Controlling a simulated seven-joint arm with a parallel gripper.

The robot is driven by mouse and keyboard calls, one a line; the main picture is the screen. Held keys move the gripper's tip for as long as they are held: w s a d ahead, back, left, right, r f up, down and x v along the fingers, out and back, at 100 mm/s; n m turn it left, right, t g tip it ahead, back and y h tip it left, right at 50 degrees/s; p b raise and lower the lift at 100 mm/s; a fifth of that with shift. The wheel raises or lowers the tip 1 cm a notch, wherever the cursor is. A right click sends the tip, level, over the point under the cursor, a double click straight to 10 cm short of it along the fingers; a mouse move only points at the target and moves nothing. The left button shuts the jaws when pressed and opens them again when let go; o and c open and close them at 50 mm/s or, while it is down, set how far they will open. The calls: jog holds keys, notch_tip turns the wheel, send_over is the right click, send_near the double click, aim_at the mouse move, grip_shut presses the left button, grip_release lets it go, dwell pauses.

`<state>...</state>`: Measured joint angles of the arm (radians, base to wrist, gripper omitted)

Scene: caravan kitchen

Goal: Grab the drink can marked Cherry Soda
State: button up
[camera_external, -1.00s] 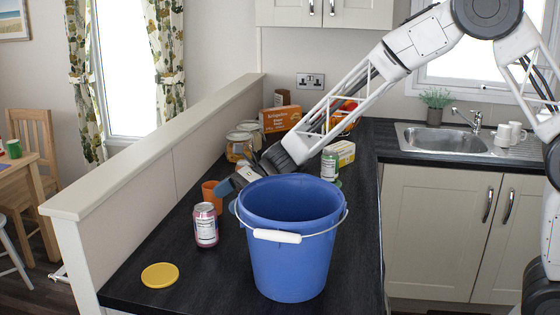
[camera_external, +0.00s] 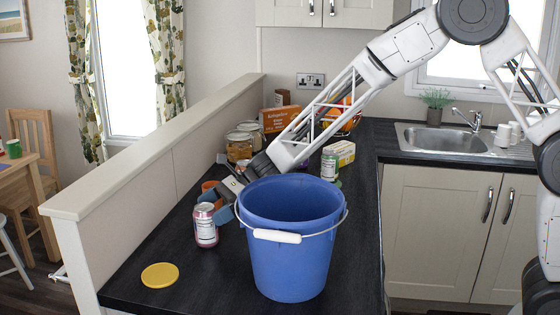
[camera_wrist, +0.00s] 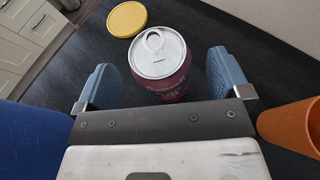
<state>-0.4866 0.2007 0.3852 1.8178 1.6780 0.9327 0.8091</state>
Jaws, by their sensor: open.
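A pink-red drink can (camera_external: 205,228) with a silver top stands upright on the dark worktop, left of the blue bucket. In the wrist view the can (camera_wrist: 165,75) sits between and slightly ahead of my two blue fingertips, with a gap on either side. Its lettering is partly hidden, and I cannot read the name. My gripper (camera_wrist: 165,85) is open and empty, close behind the can; in the external view its fingers (camera_external: 222,202) are partly hidden by the can and bucket. A green and white can (camera_external: 329,168) stands farther back, beyond the bucket.
A large blue bucket (camera_external: 292,262) stands close right of the can. An orange cup (camera_wrist: 295,122) is beside my right finger in the wrist view. A yellow lid (camera_external: 160,275) lies in front. Jars (camera_external: 239,147) and boxes stand behind.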

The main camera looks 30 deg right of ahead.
jog(key=shift+x, duration=1.25)
jog(key=c, duration=1.2)
